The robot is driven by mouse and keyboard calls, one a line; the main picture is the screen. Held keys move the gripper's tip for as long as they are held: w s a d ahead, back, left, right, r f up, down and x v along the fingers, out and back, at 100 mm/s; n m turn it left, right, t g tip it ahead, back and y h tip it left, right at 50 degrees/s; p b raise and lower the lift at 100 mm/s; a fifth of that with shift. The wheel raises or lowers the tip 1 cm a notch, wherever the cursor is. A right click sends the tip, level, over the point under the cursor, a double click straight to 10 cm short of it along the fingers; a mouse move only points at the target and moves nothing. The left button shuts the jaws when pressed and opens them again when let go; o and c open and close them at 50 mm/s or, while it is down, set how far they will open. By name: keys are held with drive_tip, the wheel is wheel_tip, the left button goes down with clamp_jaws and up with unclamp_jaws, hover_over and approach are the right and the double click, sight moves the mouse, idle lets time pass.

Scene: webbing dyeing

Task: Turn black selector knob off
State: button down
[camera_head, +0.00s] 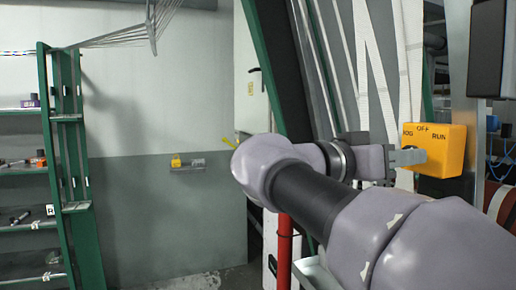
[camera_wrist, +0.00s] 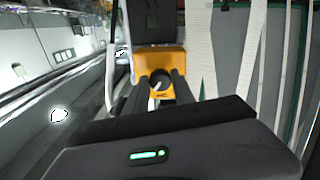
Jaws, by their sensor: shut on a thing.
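A yellow control box (camera_head: 440,145) stands at the right in the head view, with the labels JOG, OFF and RUN around its front. It also shows in the upper middle of the wrist view (camera_wrist: 147,62). The black selector knob (camera_wrist: 160,80) is on the face of the box, with a pale pointer line. My gripper (camera_head: 412,156) reaches the box front from the left. In the wrist view its two dark fingers (camera_wrist: 160,92) lie on both sides of the knob, shut on it. In the head view my gripper hides the knob, so its setting is hard to read.
White webbing strips (camera_head: 375,75) hang close behind my arm, by a dark green frame (camera_head: 272,65). A metal post (camera_head: 460,60) stands beside the box. A green shelf rack (camera_head: 62,150) with small items is at the far left. The floor between is free.

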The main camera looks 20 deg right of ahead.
drive_tip(key=shift+n+p, duration=1.8)
drive_tip(key=shift+n, duration=1.5)
drive_tip(key=c, duration=1.1)
unclamp_jaws()
drive_tip(key=shift+o, duration=0.2)
drive_tip(key=s+a+p, duration=0.1)
drive_tip(key=a+p, duration=0.4)
drive_tip(key=a, duration=1.2)
drive_tip(key=shift+s+a, duration=0.2)
drive_tip(key=shift+s, duration=0.05)
